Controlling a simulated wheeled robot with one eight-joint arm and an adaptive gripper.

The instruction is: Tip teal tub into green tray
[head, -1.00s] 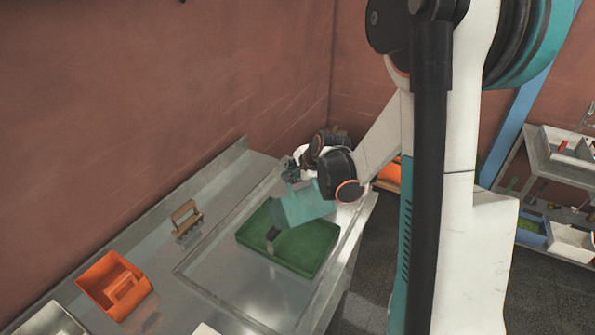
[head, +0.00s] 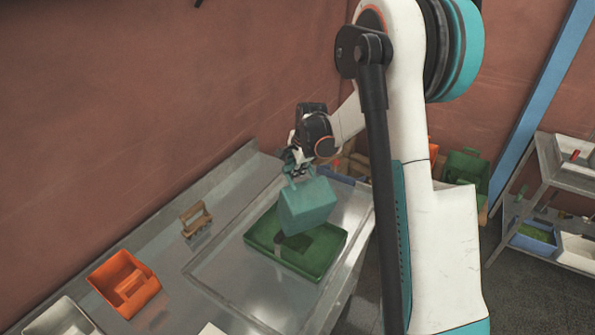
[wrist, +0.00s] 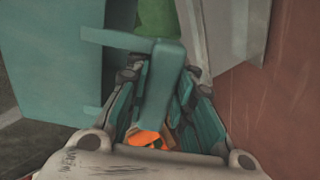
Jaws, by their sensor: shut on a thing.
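The teal tub (head: 306,207) hangs tilted over the green tray (head: 328,262) in the head view. My gripper (head: 295,167) is above the tub, shut on its handle. In the wrist view the tub's teal body (wrist: 50,55) fills the left side, and its handle (wrist: 163,80) lies between the fingers of my gripper (wrist: 160,100). The inside of the tub is hidden. A small dark patch or piece (head: 279,238) shows at the tub's lower left, over the tray; I cannot tell what it is.
The tray lies on a metal bench (head: 222,278) beside the wall. An orange scoop-like bin (head: 122,284) and a wooden-handled tool (head: 196,219) stand to the left. A shelf with bins (head: 545,225) is at the right, and a green bin (head: 466,168) stands behind my arm.

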